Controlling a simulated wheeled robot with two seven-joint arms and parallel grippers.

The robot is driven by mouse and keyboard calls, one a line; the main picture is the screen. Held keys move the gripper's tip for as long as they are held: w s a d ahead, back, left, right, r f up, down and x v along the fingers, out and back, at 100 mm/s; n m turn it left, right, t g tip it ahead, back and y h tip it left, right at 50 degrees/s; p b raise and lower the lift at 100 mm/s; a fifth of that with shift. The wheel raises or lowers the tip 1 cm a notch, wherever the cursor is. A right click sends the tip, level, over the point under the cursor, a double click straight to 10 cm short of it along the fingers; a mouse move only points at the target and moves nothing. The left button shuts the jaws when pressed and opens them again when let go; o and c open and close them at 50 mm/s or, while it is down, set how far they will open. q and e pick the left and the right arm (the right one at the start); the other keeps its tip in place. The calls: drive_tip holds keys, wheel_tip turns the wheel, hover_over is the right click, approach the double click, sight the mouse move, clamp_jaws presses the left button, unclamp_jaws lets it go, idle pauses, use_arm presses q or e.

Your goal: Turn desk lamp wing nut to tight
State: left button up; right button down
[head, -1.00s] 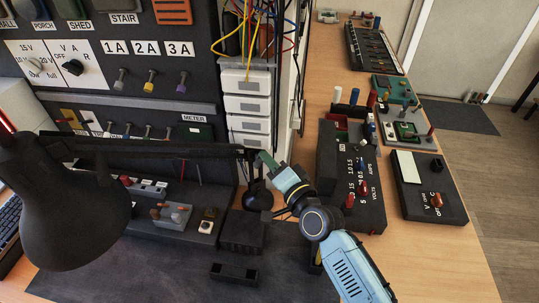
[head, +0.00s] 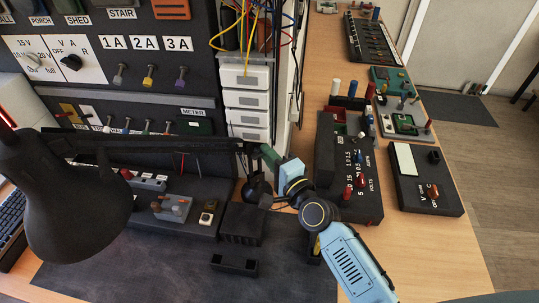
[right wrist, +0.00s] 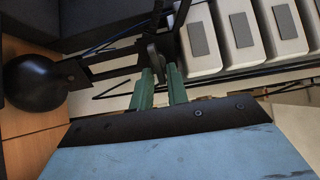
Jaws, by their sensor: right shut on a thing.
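The black desk lamp (head: 75,205) has its large shade at the left in the head view. Its thin arm (head: 170,144) runs right to a joint by the white drawers. My right gripper (head: 268,156) is at this joint, with green fingers and a light blue body. In the right wrist view, the green fingers (right wrist: 160,88) are shut on a small dark grey piece, the wing nut (right wrist: 153,58), at the lamp joint. The fingers partly hide the nut, and its tightness cannot be read. My left gripper is not in view.
A stack of white drawers (head: 247,100) stands just behind the joint, with loose coloured wires above. A black rounded base (head: 258,190) is below the gripper. A dark meter box (head: 350,165) stands to the right. The dark mat (head: 170,272) in front is mostly clear.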

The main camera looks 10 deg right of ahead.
drive_tip(key=shift+a+f, duration=0.1)
drive_tip(key=c, duration=1.6)
unclamp_jaws()
drive_tip(key=shift+o, duration=0.2)
drive_tip(key=v, duration=1.3)
drive_tip(key=shift+s+b, duration=0.2)
drive_tip(key=shift+b, duration=0.1)
